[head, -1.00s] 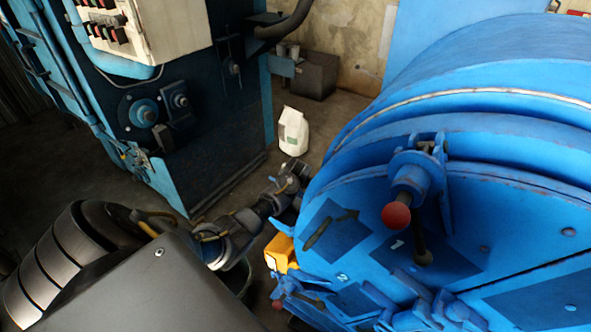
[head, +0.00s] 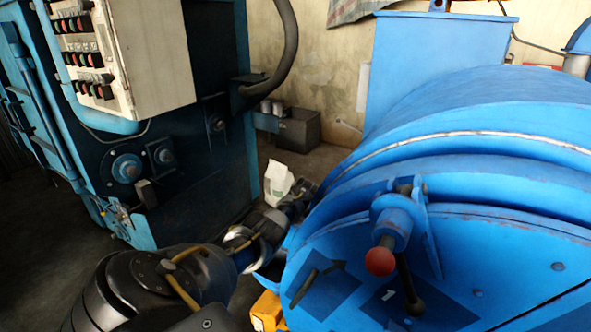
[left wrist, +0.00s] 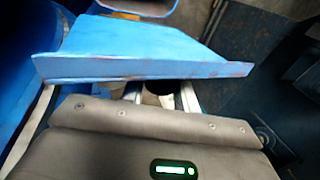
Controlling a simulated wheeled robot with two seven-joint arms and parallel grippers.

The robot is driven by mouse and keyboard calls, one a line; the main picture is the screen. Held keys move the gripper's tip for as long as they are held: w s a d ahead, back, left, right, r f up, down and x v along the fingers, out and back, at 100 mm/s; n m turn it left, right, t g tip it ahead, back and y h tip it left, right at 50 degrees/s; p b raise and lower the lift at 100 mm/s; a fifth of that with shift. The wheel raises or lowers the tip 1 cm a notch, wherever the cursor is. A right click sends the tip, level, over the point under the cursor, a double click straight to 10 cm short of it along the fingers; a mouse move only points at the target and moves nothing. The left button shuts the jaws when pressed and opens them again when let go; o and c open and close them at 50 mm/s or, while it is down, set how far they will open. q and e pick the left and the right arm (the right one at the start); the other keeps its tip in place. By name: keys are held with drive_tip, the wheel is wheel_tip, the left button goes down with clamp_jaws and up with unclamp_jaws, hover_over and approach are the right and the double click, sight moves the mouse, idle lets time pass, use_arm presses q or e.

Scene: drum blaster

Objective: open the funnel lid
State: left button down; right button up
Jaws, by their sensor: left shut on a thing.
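In the left wrist view a flat blue plate (left wrist: 150,48) with a worn, rusty front lip lies right ahead of my left gripper (left wrist: 160,92); it looks like the funnel lid. The gripper's fingers reach under this lip and are shut on the plate, though their tips are mostly hidden by it. A blue-rimmed opening (left wrist: 138,7) shows beyond the plate. In the head view my left arm reaches from the lower left to the left side of the blue drum (head: 470,215). My right gripper is not in view.
The drum's red-knobbed latch (head: 381,262) and a yellow part (head: 267,311) are near my arm. A white sack (head: 277,184) stands behind the forearm. A blue machine with a control box (head: 135,50) is at the left. Some floor is free between machine and drum.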

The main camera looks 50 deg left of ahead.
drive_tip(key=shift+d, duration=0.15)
use_arm(q)
drive_tip(key=c, duration=1.1)
unclamp_jaws()
drive_tip(key=shift+f, duration=0.1)
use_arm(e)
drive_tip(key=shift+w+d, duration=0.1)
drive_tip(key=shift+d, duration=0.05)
use_arm(q)
drive_tip(key=shift+w+d+r, duration=0.1)
drive_tip(key=shift+r, duration=0.25)
drive_tip(key=v, duration=1)
drive_tip(key=shift+p, duration=0.4)
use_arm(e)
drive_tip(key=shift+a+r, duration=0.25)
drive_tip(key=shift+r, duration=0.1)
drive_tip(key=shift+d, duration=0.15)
